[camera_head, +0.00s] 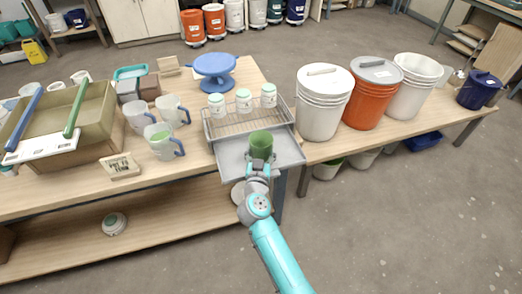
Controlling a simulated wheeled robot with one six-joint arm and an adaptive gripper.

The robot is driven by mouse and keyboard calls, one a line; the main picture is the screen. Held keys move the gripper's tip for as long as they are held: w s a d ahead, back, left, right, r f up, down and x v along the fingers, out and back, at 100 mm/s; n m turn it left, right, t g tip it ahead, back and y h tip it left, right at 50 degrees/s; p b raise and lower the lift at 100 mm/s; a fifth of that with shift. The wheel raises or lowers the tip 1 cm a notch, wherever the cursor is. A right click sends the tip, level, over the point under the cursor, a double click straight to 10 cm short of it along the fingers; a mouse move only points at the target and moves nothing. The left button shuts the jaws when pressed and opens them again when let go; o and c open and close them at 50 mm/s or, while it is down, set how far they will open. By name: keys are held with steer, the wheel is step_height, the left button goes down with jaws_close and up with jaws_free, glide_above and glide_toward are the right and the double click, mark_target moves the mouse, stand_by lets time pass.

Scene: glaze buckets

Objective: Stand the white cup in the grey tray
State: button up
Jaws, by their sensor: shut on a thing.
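My gripper (260,166) is shut on a green cup (261,143), which is upright at the front middle of the grey tray (233,159). From this angle I cannot tell whether the cup's base touches the tray. The fingers and wrist hide the cup's lower part. No plain white cup is in my gripper. Several pale cups with handles stand on the table left of the tray, among them one with a green top (163,146) and a blue handle.
A wire rack (247,124) with several green-topped white jars stands just behind the tray. White buckets (322,112) and an orange bucket (367,105) stand to the right. A blue turntable (214,65) is behind. A wooden sign (119,166) lies left, near the front edge.

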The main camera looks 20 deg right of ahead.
steer(key=shift+f, duration=0.65)
steer(key=o, duration=1.4)
steer(key=shift+r, duration=0.1)
steer(key=shift+r, duration=0.2)
steer(key=v, duration=1.2)
steer(key=shift+r, duration=0.35)
